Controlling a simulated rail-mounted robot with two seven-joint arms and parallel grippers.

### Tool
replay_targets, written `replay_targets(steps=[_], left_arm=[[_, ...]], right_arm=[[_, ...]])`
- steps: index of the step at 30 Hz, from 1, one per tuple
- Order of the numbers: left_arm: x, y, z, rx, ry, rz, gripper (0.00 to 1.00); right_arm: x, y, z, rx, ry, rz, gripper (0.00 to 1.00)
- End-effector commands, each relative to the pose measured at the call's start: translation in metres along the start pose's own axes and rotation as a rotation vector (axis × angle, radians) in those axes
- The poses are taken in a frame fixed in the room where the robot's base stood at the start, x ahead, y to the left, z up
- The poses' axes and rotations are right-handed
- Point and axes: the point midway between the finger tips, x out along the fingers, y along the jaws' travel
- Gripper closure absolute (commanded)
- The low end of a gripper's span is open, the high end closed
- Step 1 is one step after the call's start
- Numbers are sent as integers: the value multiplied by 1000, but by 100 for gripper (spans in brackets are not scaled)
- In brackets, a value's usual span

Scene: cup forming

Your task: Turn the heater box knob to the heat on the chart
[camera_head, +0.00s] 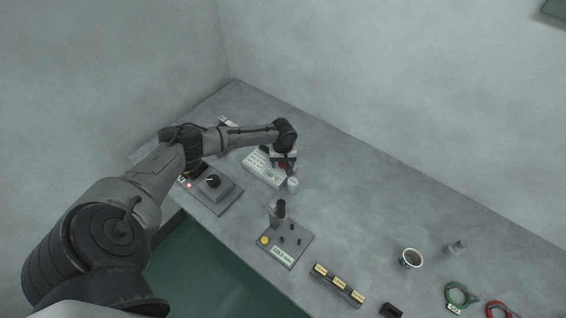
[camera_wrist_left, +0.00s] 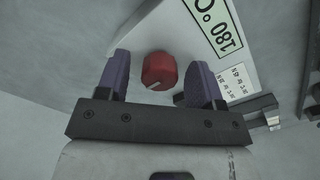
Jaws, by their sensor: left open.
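The heater box (camera_head: 262,169) is a pale box near the back left of the table, partly hidden by my left arm in the head view. Its red knob (camera_wrist_left: 159,72) has a pale pointer line and shows between my fingers in the left wrist view. A label reading 180 °C (camera_wrist_left: 215,27) appears upside down beside the knob. A small printed chart (camera_wrist_left: 237,83) lies to the right, its text too small to read surely. My left gripper (camera_head: 284,160) is open, its purple-padded fingers on either side of the knob, with gaps visible. My right gripper is not in view.
A grey box with a black knob (camera_head: 224,192) stands left of the heater box. A small white cup (camera_head: 293,184) is close by the gripper. A plate with pegs (camera_head: 293,252), a labelled block (camera_head: 338,286) and a mug (camera_head: 411,258) stand toward the right.

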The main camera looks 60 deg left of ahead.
Motion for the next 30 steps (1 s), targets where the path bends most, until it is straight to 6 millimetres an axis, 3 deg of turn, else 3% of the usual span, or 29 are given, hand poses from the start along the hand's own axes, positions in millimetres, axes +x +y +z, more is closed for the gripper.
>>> replay_targets(steps=[8, 23, 30], left_arm=[[0, 0, 0, 0, 0, 0, 40], [0, 0, 0, 0, 0, 0, 88], [-1, 0, 0, 26, 0, 0, 88]], right_arm=[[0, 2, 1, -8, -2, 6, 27], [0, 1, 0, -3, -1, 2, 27], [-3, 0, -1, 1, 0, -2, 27]])
